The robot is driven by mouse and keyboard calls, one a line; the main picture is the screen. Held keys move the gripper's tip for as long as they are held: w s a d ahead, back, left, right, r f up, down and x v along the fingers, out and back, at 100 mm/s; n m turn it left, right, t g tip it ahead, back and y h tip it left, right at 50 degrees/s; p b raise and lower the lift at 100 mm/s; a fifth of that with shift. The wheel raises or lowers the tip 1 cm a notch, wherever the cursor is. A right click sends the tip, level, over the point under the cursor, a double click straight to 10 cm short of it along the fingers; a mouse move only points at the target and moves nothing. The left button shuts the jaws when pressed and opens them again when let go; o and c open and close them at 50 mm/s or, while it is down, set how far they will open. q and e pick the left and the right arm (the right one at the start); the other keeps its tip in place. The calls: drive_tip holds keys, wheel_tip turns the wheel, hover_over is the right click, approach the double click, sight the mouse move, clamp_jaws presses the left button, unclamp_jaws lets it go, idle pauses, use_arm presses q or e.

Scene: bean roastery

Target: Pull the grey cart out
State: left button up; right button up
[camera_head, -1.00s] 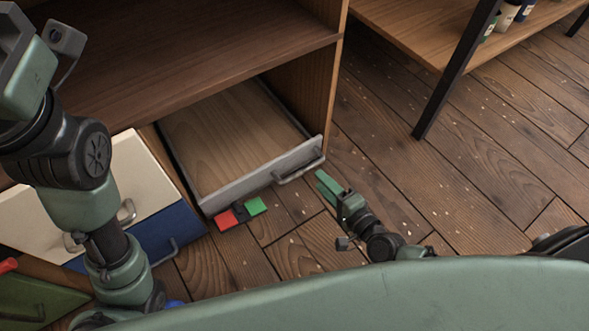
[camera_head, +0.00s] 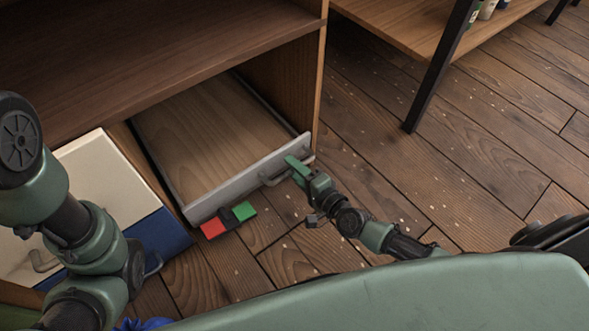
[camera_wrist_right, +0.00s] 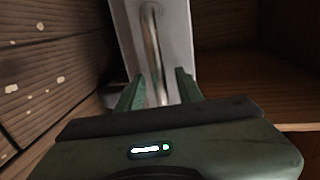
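The grey cart (camera_head: 203,206) sits in the bottom bay of a wooden shelf unit in the head view. It is open-topped with a bare wooden floor and a grey front board. Its bar handle (camera_head: 272,181) is on that front board. My right gripper (camera_head: 291,166) is at the right end of the handle. In the right wrist view the gripper (camera_wrist_right: 160,88) is open, with one finger on each side of the metal handle bar (camera_wrist_right: 152,45); contact cannot be told. My left arm comes in from the left, and its gripper is out of view.
A red block (camera_head: 213,228) and a green block (camera_head: 244,210) lie by the cart's front. A table with a black leg (camera_head: 433,85) stands at the upper right.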

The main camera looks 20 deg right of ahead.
clamp_jaws()
idle(1.4)
